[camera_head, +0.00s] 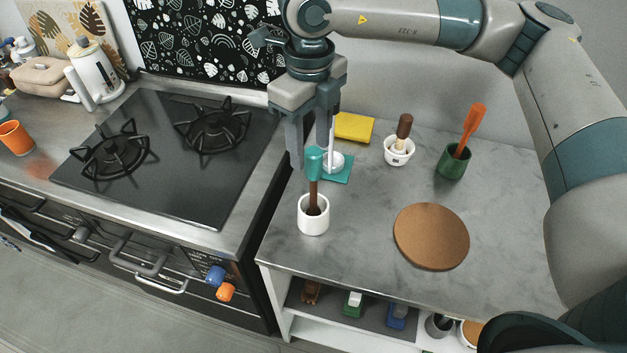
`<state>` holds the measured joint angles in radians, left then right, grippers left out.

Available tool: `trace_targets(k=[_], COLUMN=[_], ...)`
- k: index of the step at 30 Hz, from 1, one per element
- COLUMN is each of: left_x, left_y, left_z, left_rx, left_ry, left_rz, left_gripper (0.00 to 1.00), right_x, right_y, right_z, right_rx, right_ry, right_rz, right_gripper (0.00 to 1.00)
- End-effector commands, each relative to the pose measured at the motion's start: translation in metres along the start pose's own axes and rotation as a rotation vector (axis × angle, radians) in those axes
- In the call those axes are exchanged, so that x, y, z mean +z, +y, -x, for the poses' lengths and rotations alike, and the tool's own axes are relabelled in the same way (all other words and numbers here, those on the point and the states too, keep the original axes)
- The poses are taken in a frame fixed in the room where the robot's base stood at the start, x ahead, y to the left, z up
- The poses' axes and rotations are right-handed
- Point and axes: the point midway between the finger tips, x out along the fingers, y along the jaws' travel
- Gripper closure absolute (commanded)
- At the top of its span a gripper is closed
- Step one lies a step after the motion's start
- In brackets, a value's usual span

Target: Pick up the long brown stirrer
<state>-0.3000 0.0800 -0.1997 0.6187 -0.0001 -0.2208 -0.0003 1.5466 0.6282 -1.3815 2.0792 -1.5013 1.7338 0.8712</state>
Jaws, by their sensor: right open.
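A shorter brown handle (404,126) with a pale lower part stands in a small white bowl (399,151) farther back. My right gripper (309,152) points down, open and empty. Its fingertips are at the teal top in the picture; I cannot tell whether they touch it. The stirrer's lower end is hidden in the cup. My left gripper is not in view.
A green cup (453,167) holds an orange-topped utensil (474,119). A white-handled item (332,161) stands on a teal mat (344,174) behind the white cup. A yellow block (354,128) and a round brown board (431,237) lie on the counter. A black stove (165,155) is at left.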

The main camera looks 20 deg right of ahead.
Motion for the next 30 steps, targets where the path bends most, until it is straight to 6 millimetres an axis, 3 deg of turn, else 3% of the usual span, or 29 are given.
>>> trace_targets(k=[6,10,23,30], left_x=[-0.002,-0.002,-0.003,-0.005], left_y=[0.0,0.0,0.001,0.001], left_z=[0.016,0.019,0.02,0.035], left_rx=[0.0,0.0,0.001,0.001], left_ry=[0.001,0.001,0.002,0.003], left_rz=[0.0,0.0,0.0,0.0], left_gripper=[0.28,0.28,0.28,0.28], right_x=[-0.001,-0.001,0.0,-0.004], right_y=[0.0,0.0,0.0,-0.001], right_z=[-0.033,-0.045,-0.049,-0.062], right_rx=[0.001,0.001,0.0,0.001], right_ry=[0.003,0.001,-0.001,0.002], right_rz=[0.0,0.0,0.0,0.0], right_gripper=[0.54,0.54,0.54,0.54])
